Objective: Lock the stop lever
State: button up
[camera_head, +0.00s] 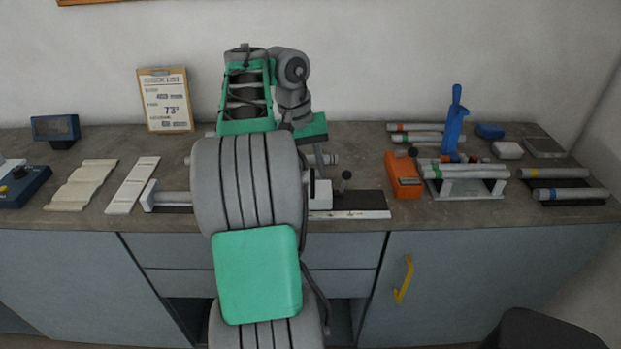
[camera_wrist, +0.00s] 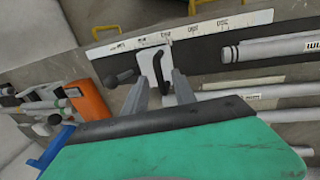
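The white stop block (camera_head: 320,194) sits on the dark rail at the front of the bench. A short lever with a round black knob (camera_head: 346,175) stands up at its right side. In the wrist view, the block (camera_wrist: 148,68) lies just beyond my fingertips, and the knobbed lever (camera_wrist: 117,79) sticks out to its left. A dark curved piece (camera_wrist: 159,68) on the block shows between the fingers. My gripper (camera_wrist: 159,84) is open, its two grey fingers apart with nothing held. I cannot tell whether they touch the block. In the head view my arm hides much of the jig.
A white scale strip (camera_wrist: 185,33) runs along the rail. An orange device (camera_head: 402,175) and a rack (camera_head: 467,188) with a blue-handled tool (camera_head: 454,125) stand to the right. Tubes lie further right. White strips (camera_head: 132,186) lie left. A clipboard (camera_head: 165,100) leans on the wall.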

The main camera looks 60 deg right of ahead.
grip_shut()
dwell(0.3)
dwell(1.2)
